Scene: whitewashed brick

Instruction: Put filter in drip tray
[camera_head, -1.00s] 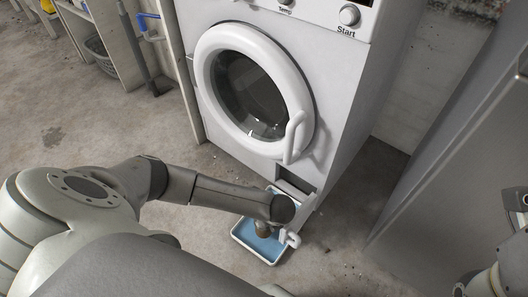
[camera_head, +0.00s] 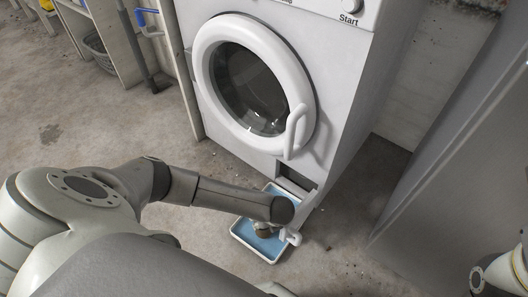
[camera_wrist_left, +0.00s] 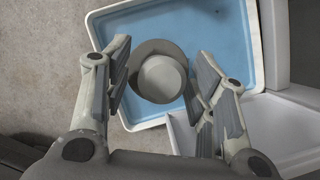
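The drip tray (camera_head: 240,243), blue inside with a white rim, lies on the floor below the front of the washing machine; it also fills much of the left wrist view (camera_wrist_left: 222,55). The filter (camera_wrist_left: 162,80), a round grey cap with a darker wide rim, is over the blue tray bottom near one edge; whether it rests on it is unclear. In the head view the filter (camera_head: 263,233) shows as a small brownish piece below my wrist. My left gripper (camera_wrist_left: 163,62) is open, with its fingers on either side of the filter and small gaps showing. My right gripper is out of view.
The white washing machine (camera_head: 345,95) stands behind the tray, its round door shut. A dark low opening (camera_head: 296,182) is at its base. A grey metal cabinet (camera_head: 450,150) stands at right. The floor at left is mostly clear, with a basket (camera_head: 100,52) on a shelf.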

